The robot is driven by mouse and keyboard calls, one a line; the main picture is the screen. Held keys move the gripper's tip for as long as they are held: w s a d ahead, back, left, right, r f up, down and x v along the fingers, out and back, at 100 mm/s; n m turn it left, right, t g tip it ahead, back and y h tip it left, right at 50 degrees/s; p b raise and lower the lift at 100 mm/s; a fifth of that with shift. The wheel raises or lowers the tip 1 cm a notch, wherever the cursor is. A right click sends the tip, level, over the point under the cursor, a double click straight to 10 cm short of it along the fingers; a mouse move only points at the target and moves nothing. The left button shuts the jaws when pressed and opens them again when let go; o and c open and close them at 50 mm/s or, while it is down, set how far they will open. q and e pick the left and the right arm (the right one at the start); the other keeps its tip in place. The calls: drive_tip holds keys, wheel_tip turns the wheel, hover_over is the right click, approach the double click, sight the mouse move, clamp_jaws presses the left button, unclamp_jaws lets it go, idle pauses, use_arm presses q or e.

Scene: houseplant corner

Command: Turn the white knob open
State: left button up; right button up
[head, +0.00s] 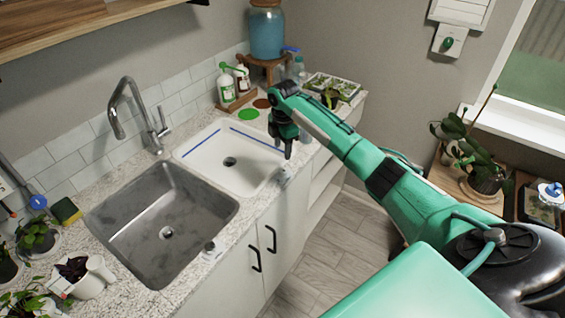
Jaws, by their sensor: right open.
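What looks like the white knob (283,177) sits on a pale plate at the counter's front edge, in front of the white basin; it is small and its setting cannot be read. My right gripper (288,153) points down just above and behind it. It is open and holds nothing that I can see; whether it touches the knob cannot be told. A dark knob (209,246) on a similar plate is at the front edge by the steel sink. My left gripper is not in view.
The steel sink (165,264) and the white basin (212,171) are set into the speckled counter. A tall faucet (117,112) stands behind them. Bottles (226,86), a blue-filled dispenser (267,34) and a plant tray (333,87) stand at the back. Potted plants are at left and right.

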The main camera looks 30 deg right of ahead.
wheel_tip(320, 180, up, 4)
drive_tip(key=shift+f, duration=0.15)
drive_tip(key=shift+f, duration=0.1)
idle(0.5)
